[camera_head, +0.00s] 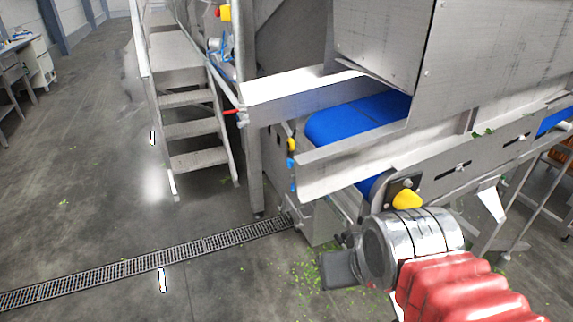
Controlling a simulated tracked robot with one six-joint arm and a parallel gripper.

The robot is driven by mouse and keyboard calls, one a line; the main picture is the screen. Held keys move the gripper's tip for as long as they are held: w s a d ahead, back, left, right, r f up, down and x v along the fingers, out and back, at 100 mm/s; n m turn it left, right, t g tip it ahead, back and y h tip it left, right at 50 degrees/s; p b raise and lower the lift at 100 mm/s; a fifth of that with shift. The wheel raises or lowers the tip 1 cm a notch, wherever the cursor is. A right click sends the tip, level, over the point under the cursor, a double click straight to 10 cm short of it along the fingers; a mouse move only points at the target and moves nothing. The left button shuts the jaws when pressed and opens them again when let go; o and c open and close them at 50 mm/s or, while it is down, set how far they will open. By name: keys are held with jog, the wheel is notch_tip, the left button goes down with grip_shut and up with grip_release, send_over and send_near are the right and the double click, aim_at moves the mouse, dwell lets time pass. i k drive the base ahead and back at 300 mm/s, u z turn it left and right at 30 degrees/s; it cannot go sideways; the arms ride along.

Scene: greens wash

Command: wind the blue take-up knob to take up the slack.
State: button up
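A steel conveyor with a blue belt (352,118) runs from the middle toward the right. A small blue part (291,187) shows at the near left end of its frame, just below a yellow knob (291,145). It may be the blue take-up knob, but it is too small to be sure. A larger yellow knob (407,199) sits on the frame's side, just above my arm's metal wrist. My gripper (338,271) is at lower centre, below and right of the blue part and apart from it. Its fingers are not clearly seen, and neither is anything between them.
Metal steps (190,130) with handrails stand left of the conveyor. A floor drain grating (150,263) crosses the lower left. Green scraps (305,277) litter the floor by the gripper. A bench (22,65) stands far left. The left floor is mostly open.

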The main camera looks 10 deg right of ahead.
aim_at(289, 163)
jog(key=u, duration=0.3)
jog(key=i, duration=0.45)
jog(key=u, duration=0.65)
jog(key=i, duration=0.5)
jog(key=u, duration=0.7)
jog(key=i, duration=0.55)
jog(key=u, duration=0.2)
